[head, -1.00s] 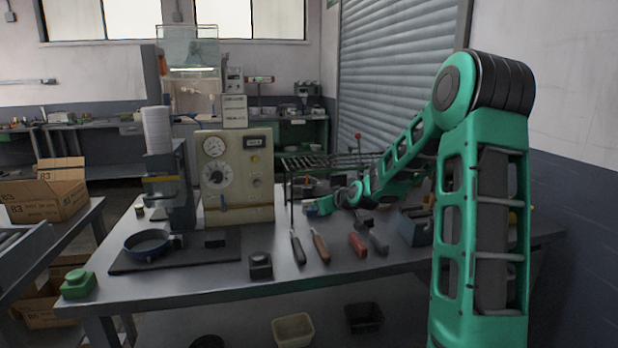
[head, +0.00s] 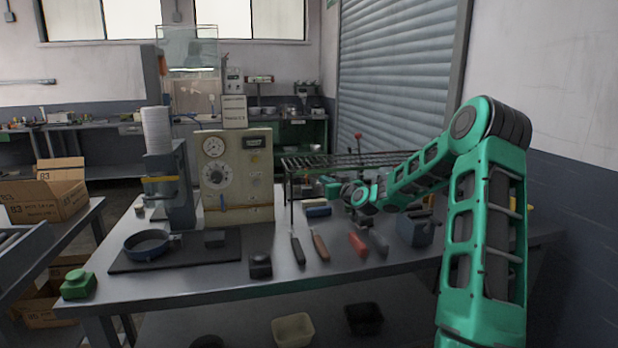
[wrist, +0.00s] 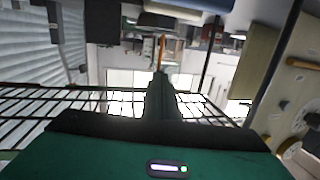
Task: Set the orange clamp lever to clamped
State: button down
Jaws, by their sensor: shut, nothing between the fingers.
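An orange-yellow bar (head: 160,179) crosses the grey press at the left of the bench in the head view; I cannot tell for sure whether it is the clamp lever or how it is set. In the wrist view a thin upright orange strip (wrist: 162,50) shows beyond my fingertips; I cannot tell what it belongs to. My gripper (head: 329,187) is near the wire rack, right of the cream gauge box and well apart from the press. In the wrist view its fingers (wrist: 160,82) are together and empty.
The cream gauge box (head: 235,178) stands between the press and my gripper. The wire rack (head: 340,160) is close by. A blue pan (head: 150,246) lies on a dark mat. Several handled tools, including a red one (head: 357,244), lie along the front. A dark block (head: 260,265) stands nearby.

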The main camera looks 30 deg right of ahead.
jog(key=w+d+f, duration=0.1)
jog(key=w, duration=1.1)
jog(key=shift+w, duration=0.35)
jog(key=shift+d, duration=0.1)
